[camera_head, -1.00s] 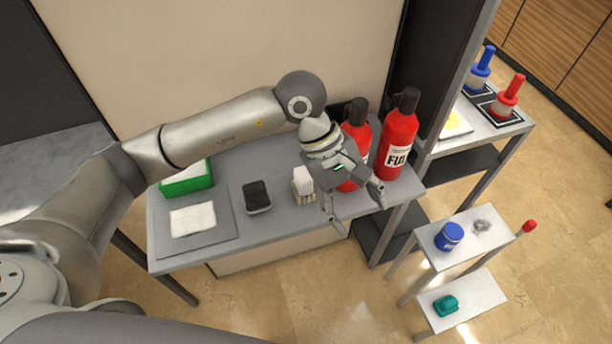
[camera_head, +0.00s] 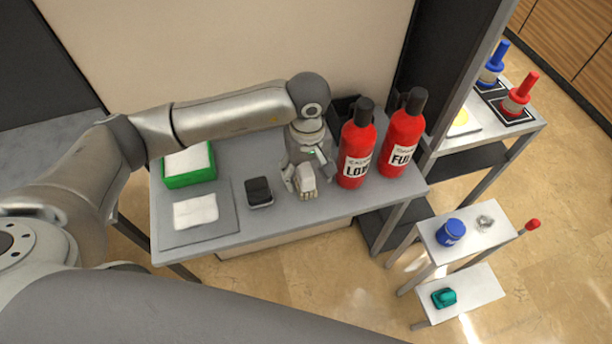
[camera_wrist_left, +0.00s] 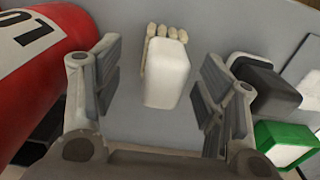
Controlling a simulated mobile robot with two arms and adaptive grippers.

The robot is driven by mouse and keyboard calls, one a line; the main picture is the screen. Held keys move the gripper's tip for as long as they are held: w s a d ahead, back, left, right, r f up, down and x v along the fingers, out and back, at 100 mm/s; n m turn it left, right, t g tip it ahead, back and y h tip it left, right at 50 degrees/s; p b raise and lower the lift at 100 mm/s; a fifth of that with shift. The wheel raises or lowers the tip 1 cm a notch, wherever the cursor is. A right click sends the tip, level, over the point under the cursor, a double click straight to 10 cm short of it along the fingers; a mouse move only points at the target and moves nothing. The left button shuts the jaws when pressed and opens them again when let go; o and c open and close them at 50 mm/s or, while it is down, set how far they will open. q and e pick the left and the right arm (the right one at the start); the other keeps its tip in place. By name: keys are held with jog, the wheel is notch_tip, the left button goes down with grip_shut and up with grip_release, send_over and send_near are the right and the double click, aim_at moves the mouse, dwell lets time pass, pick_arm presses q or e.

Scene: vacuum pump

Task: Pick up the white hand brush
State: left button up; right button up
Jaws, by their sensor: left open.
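The white hand brush (camera_head: 305,182) stands on the grey table, to the left of the red extinguishers. In the left wrist view the brush (camera_wrist_left: 167,72) shows its white body, with tan bristles at its far end. My left gripper (camera_head: 302,186) is at the brush in the head view and partly covers it. In the left wrist view the open fingers of the left gripper (camera_wrist_left: 160,85) are on both sides of the brush, with a gap on each side. The right gripper is not in view.
Two red extinguishers (camera_head: 356,150) (camera_head: 402,135) stand close on the right. A black-topped block (camera_head: 258,190) is on the left, with a green box (camera_head: 188,167) and a white cloth (camera_head: 195,211) beyond. The grey table (camera_head: 270,218) is clear along its front edge.

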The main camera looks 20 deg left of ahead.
pick_arm(q)
notch_tip(320, 180, down, 3)
jog(key=shift+s+a+f+p, duration=0.1)
jog(key=shift+a+p, duration=0.05)
jog(key=shift+p, duration=0.6)
jog(key=shift+f, duration=0.3)
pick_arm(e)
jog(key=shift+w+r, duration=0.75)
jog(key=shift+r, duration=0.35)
pick_arm(q)
jog(key=shift+c, duration=0.5)
jog(key=c, duration=1)
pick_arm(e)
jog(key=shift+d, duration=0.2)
pick_arm(q)
jog(key=shift+r, duration=0.1)
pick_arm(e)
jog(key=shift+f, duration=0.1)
